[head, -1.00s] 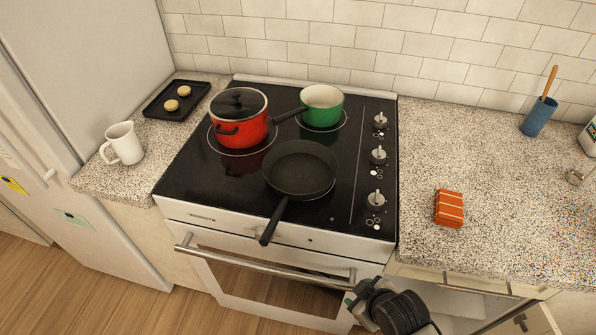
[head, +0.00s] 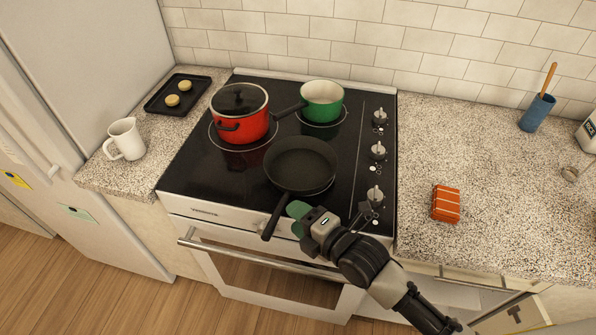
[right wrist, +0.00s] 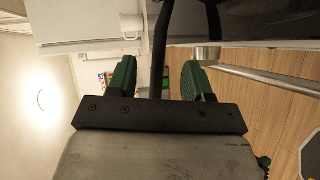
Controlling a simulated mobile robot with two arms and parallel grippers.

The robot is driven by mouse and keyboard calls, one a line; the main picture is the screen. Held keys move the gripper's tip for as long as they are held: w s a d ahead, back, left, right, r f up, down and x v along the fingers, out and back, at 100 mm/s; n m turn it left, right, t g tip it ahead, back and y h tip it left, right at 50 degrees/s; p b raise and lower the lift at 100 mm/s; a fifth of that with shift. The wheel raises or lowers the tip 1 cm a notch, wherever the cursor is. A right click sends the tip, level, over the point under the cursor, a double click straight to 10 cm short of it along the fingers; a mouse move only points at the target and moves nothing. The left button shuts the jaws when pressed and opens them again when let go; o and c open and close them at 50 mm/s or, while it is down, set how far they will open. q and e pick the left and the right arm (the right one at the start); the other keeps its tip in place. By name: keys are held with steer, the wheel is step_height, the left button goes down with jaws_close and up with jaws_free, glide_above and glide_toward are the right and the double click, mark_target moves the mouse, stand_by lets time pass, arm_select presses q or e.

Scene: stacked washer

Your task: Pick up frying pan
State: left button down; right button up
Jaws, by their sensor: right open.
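The black frying pan (head: 301,163) sits on the front of the stovetop, its handle (head: 273,217) jutting over the stove's front edge. My right gripper (head: 297,219) is just right of the handle, with green fingers pointing toward it. In the right wrist view my right gripper (right wrist: 160,78) has its fingers apart, and the dark handle (right wrist: 161,45) shows in line with the gap between them. The gripper is not closed on it. I cannot tell how deep the handle is between the fingers. My left gripper is not in view.
A red lidded pot (head: 240,117) and a green pot (head: 322,102) stand behind the pan. Stove knobs (head: 376,195) are to the right. The oven handle (head: 250,257) runs below the pan handle. An orange packet (head: 446,203) lies on the right counter.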

mark_target(279, 205)
steer(key=p+x, duration=0.1)
steer(key=x, duration=0.5)
steer(key=shift+s+a+p, duration=0.1)
steer(key=shift+p, duration=0.25)
steer(key=shift+c, duration=0.9)
jaws_close()
steer(key=shift+r, duration=0.1)
